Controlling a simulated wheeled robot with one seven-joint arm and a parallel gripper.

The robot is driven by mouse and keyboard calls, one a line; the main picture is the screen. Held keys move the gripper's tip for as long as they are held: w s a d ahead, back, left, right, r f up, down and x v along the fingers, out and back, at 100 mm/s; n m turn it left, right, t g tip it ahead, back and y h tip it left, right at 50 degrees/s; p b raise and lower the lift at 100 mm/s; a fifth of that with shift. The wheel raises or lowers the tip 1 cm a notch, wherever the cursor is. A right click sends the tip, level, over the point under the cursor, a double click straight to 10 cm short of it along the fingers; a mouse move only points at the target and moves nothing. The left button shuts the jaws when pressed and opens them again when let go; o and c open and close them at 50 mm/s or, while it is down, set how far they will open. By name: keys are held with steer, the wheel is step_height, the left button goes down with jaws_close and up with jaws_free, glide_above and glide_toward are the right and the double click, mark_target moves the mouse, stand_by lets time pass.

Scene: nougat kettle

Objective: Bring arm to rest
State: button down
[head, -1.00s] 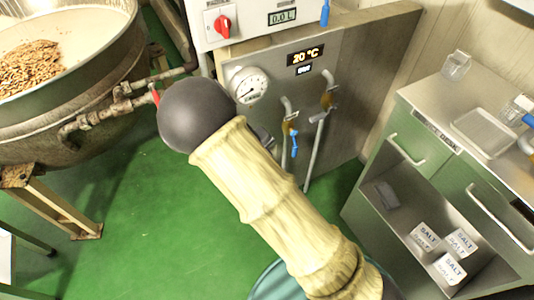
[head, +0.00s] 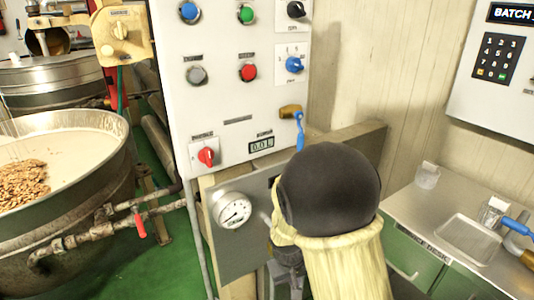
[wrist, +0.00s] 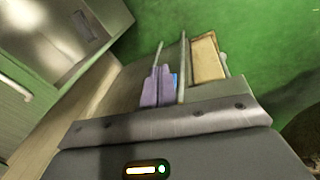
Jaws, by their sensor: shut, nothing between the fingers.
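My arm shows at the lower right of the head view, with a dark round joint (head: 330,190) and a cream ribbed sleeve (head: 345,270). It stands in front of the steel panel and hides part of it. In the wrist view, my gripper (wrist: 158,72) shows as two purplish fingers close together above a grey housing (wrist: 170,128). The fingers are shut and nothing shows between them.
A kettle (head: 105,178) with brown nuts (head: 22,180) stands at left. A white control box (head: 222,110) stands behind my arm, above a pressure gauge (head: 232,210). A steel counter (head: 410,205) stands at right. Green floor (head: 175,250) shows beside the kettle.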

steer(key=s+d+r+m+t+y, duration=0.1)
steer(key=s+d+r+m+y, duration=0.15)
steer(key=s+d+r, duration=0.65)
steer(key=w+p+v, duration=0.2)
steer(key=p+v, duration=1)
steer(key=p, duration=0.1)
steer(key=w+a+r+p+v, duration=0.1)
steer(key=w+p+v, duration=0.2)
steer(key=p+v, duration=0.8)
steer(key=shift+s+a+r+m+h+p, duration=0.35)
steer(key=shift+a+r+m+p, duration=0.25)
steer(key=shift+p, duration=0.45)
steer(key=shift+w+a+f, duration=0.1)
steer(key=shift+w+f, duration=0.05)
steer(key=shift+w, duration=0.05)
steer(key=shift+s, duration=0.15)
steer(key=shift+s, duration=0.1)
